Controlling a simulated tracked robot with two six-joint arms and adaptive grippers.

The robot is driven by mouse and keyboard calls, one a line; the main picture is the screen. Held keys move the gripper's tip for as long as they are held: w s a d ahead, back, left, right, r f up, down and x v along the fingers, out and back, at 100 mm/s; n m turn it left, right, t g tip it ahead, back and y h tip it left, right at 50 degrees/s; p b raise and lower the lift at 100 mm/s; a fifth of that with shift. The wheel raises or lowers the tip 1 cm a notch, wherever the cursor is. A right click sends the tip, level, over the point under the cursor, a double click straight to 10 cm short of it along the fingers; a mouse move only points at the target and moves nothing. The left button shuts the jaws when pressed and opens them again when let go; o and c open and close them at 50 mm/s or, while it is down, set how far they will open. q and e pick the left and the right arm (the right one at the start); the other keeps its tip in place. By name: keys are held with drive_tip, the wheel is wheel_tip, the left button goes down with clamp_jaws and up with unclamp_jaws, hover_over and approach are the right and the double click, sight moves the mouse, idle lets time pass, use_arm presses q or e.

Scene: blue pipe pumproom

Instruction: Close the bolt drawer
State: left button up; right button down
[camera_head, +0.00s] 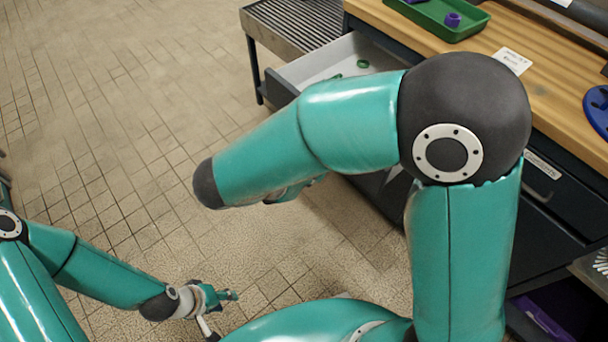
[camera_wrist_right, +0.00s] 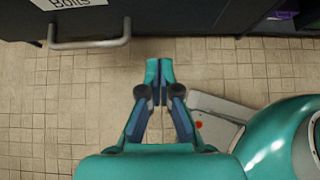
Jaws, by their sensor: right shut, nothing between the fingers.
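The bolt drawer (camera_head: 318,68) stands pulled out from the dark workbench in the head view, with a light interior and a few green pieces in it. My right forearm hides part of it. In the right wrist view its dark front (camera_wrist_right: 190,14) carries a white "Bolts" label (camera_wrist_right: 68,3) and a grey bar handle (camera_wrist_right: 88,43). My right gripper (camera_wrist_right: 159,68) is shut and empty, below and to the right of the handle in that view, apart from it. In the head view it is mostly hidden behind its arm. My left gripper (camera_head: 224,312) is low over the floor, fingers spread, empty, away from the drawer.
The wooden workbench top (camera_head: 410,22) holds a green tray (camera_head: 432,16) with purple parts and a blue object (camera_head: 599,108). A slatted grey rack (camera_head: 292,22) stands beyond the drawer. A closed drawer (camera_head: 560,185) is on the right. The tiled floor at left is clear.

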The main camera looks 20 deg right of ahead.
use_arm(q)
drive_tip(key=shift+f+b, duration=0.5)
drive_tip(key=shift+f, duration=0.2)
use_arm(e)
drive_tip(key=w+d+f, duration=0.2)
drive_tip(key=d+f, duration=0.1)
drive_tip(key=d, duration=0.4)
drive_tip(key=shift+w+d+f, duration=0.15)
drive_tip(key=shift+w+f, duration=0.05)
drive_tip(key=shift+w, duration=0.1)
